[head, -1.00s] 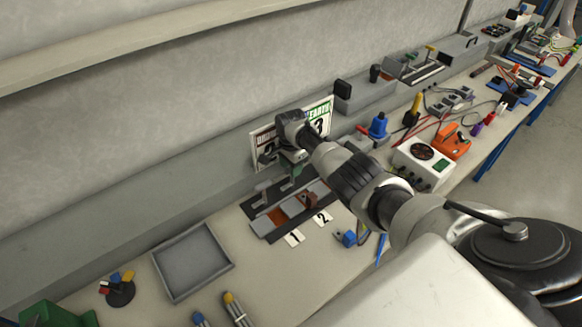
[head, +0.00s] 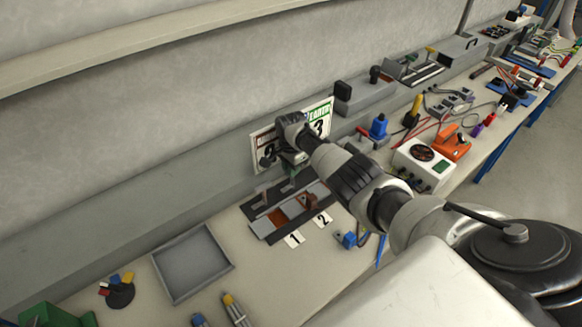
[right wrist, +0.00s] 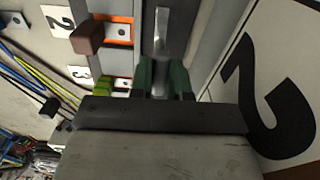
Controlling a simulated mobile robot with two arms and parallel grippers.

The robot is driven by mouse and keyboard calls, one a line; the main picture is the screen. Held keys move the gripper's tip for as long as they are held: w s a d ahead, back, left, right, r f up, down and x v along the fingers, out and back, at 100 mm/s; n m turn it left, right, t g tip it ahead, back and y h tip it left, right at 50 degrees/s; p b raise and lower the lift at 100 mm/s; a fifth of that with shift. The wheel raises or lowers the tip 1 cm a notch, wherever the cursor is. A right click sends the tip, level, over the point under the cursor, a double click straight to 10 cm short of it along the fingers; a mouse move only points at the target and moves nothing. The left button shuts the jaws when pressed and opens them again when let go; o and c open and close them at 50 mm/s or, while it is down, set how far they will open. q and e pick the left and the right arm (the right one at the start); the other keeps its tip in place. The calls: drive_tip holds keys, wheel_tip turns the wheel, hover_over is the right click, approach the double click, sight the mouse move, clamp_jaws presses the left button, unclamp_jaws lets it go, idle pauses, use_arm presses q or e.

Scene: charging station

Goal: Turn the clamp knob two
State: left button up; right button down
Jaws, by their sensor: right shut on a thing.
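My right gripper (head: 284,160) is in front of the numbered sign at the wall, above the clamp strip (head: 262,228). It is shut on clamp knob two, which the gripper mostly hides. In the right wrist view, green parts (right wrist: 178,78) flank a grey metal piece between the jaws (right wrist: 162,84). Label 2 (head: 323,219) lies in front of the strip and also shows in the right wrist view (right wrist: 60,22). My left gripper is not in view.
A brown block (right wrist: 88,38) sits by an orange slot beside label 2. Label 1 (head: 294,239) is to its left. An empty grey tray (head: 158,268) lies left of the strip. A white meter box (head: 410,165) and an orange device (head: 452,147) stand to the right.

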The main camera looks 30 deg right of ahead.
drive_tip(key=n, duration=0.4)
drive_tip(key=shift+s+n+p, duration=0.1)
drive_tip(key=shift+n+p, duration=0.2)
drive_tip(key=n, duration=0.4)
drive_tip(key=shift+d, duration=0.15)
drive_tip(key=n, duration=0.5)
drive_tip(key=shift+s+d, duration=0.1)
drive_tip(key=shift+d+n, duration=0.1)
drive_tip(key=shift+n, duration=1.8)
drive_tip(key=shift+r, duration=0.1)
drive_tip(key=c, duration=1.1)
unclamp_jaws()
wheel_tip(320, 180, up, 11)
drive_tip(key=shift+f, duration=0.15)
drive_tip(key=shift+f, duration=0.1)
